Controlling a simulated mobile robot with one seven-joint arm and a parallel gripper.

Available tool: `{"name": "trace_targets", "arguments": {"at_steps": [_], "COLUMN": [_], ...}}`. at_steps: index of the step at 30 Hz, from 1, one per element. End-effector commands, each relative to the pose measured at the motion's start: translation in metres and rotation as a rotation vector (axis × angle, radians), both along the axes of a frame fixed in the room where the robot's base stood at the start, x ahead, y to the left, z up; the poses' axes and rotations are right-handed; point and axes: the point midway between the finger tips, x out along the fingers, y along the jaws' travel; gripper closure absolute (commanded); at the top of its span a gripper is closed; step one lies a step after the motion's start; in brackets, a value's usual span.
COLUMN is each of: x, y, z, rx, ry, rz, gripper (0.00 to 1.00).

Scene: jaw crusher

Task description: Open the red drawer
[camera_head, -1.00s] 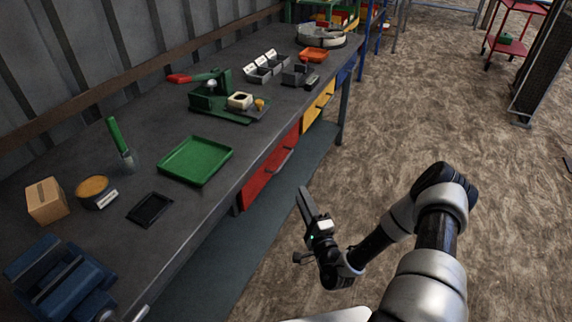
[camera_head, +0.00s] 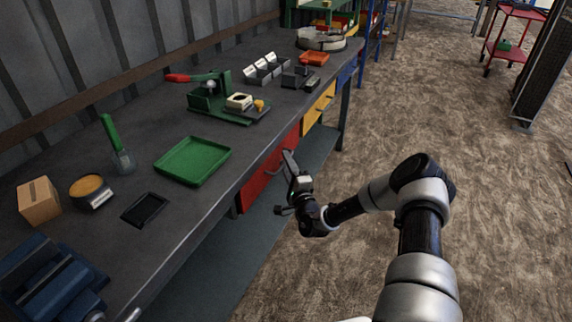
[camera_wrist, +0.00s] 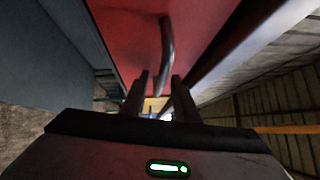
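The red drawer (camera_head: 258,187) is under the workbench top, and its front looks shut. It also fills the upper middle of the wrist view (camera_wrist: 120,30). Its grey bar handle (camera_wrist: 167,50) shows there, with its lower end in line with the gap between my fingers. My gripper (camera_head: 288,156) is close to the drawer front in the head view and covers part of the handle. In the wrist view my gripper (camera_wrist: 160,78) is open, with a clear gap between its two fingers. I cannot tell whether the fingers are around the handle or just short of it.
The workbench top (camera_head: 225,205) overhangs beside the drawer. A yellow drawer (camera_head: 318,107) and a blue drawer (camera_head: 346,73) are farther along. A green tray (camera_head: 193,160) and a blue vise (camera_head: 50,285) are on top. The floor (camera_head: 420,110) to the right is open.

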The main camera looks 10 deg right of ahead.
Motion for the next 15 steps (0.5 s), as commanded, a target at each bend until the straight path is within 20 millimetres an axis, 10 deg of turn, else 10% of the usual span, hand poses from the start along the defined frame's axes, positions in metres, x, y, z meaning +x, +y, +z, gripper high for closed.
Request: {"name": "trace_targets", "arguments": {"at_steps": [11, 15], "x": [0.0068, 0.0067], "y": [0.0006, 0.0006], "z": [0.0012, 0.0012], "rx": [0.000, 0.000], "ry": [0.001, 0.001], "rz": [-0.001, -0.001], "gripper": [0.72, 0.94]}}
